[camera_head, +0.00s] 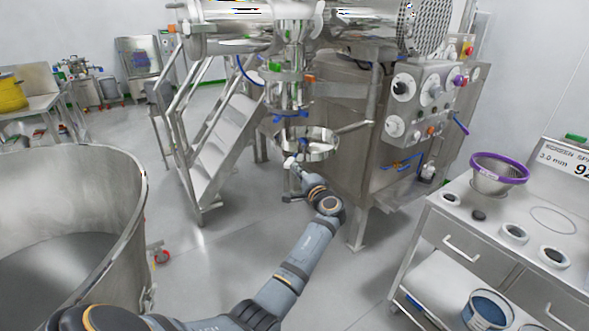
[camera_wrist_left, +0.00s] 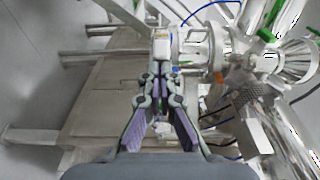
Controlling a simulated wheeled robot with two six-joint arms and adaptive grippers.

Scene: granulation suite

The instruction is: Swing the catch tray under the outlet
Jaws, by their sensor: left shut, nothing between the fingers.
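The catch tray (camera_head: 322,152) is a round, shallow steel pan with a bar handle (camera_head: 355,127) reaching to the right. In the head view it shows below and slightly right of the outlet (camera_head: 290,98), a vertical steel tube with blue clamps. Whether it is directly beneath is unclear. My left gripper (camera_head: 291,163) is at the tray's near left side, shut and empty; I cannot tell whether it touches the rim. In the left wrist view the shut fingers (camera_wrist_left: 161,72) point toward steel pipework, and the tray is hard to make out. My right gripper is not in view.
A large steel bowl (camera_head: 130,215) stands at the near left. Steel steps (camera_head: 222,145) rise behind the arm. A control panel (camera_head: 425,100) sits right of the tray. A cart (camera_head: 450,222) with a purple-rimmed sieve (camera_head: 498,172) is at the right.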

